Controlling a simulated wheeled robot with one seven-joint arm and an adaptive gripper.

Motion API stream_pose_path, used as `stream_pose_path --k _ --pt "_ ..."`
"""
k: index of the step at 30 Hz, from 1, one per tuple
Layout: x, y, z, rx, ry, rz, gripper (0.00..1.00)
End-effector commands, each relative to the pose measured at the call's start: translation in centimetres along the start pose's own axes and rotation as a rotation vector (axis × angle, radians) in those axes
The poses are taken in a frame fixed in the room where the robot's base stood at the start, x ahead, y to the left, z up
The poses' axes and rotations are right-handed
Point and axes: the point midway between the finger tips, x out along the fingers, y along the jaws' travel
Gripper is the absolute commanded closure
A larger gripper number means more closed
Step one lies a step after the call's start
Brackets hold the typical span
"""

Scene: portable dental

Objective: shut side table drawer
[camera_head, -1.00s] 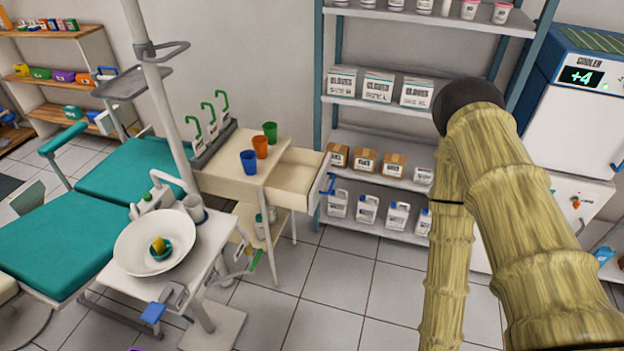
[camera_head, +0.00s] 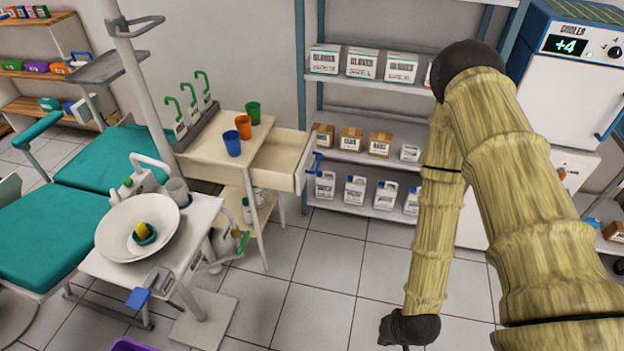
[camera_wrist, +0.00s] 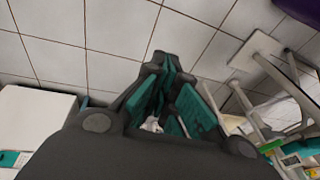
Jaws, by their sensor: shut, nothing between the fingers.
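The side table (camera_head: 226,143) is cream, with its drawer (camera_head: 278,156) pulled out toward the right. The drawer front carries a blue handle (camera_head: 314,165). Blue, orange and green cups stand on the table top. My gripper (camera_wrist: 168,72) shows in the wrist view, its dark fingers with teal pads shut and empty, with floor tiles beyond them. The gripper is well apart from the drawer, which I cannot make out in the wrist view.
A shelf rack (camera_head: 365,155) with boxes and jugs stands behind and right of the drawer. A dental unit with a white basin (camera_head: 137,228) and a teal chair (camera_head: 48,225) are at left. A cooler (camera_head: 565,90) is at right. Tiled floor (camera_head: 310,290) is clear in front of the drawer.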

Motion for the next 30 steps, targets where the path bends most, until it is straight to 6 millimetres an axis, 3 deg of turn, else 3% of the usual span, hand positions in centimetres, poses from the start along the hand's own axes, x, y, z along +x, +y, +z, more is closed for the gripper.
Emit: stream_pose_path --k 1,6,14,20,24,30 --pt "2.3 -0.8 -2.1 0.041 0.054 -0.038 1.00" --pt "4.9 -4.3 -9.1 0.187 0.210 -0.185 1.00" --pt "6.1 -9.4 -19.5 0.397 0.400 -0.462 1.00" --pt "4.8 -13.1 -26.9 0.537 0.498 -0.713 1.00" --pt "2.9 -15.3 -31.3 0.619 0.538 -0.905 1.00" --pt "-0.3 -17.5 -35.9 0.697 0.549 -1.137 1.00"
